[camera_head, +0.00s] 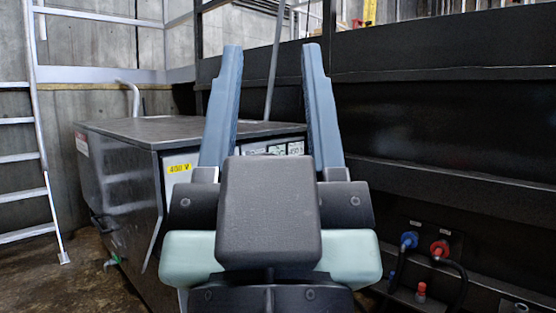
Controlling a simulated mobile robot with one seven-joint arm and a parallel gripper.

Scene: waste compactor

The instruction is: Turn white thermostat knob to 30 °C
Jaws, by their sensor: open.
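My gripper (270,62) fills the middle of the view, its two blue-grey fingers pointing up and spread wide apart. It is open, with nothing between the fingers. Behind it stands a dark metal cabinet (110,170) with a flat top. A yellow 400 V label (179,168) and several white labels (294,148) show on the cabinet's front, partly behind the fingers. I cannot see the white thermostat knob; my gripper hides much of the cabinet's front.
A large black metal structure (450,130) stands close on the right, with a blue connector (409,240) and a red connector (439,249) low down. A metal ladder (40,150) leans at the far left. Some bare floor (80,275) shows at the lower left.

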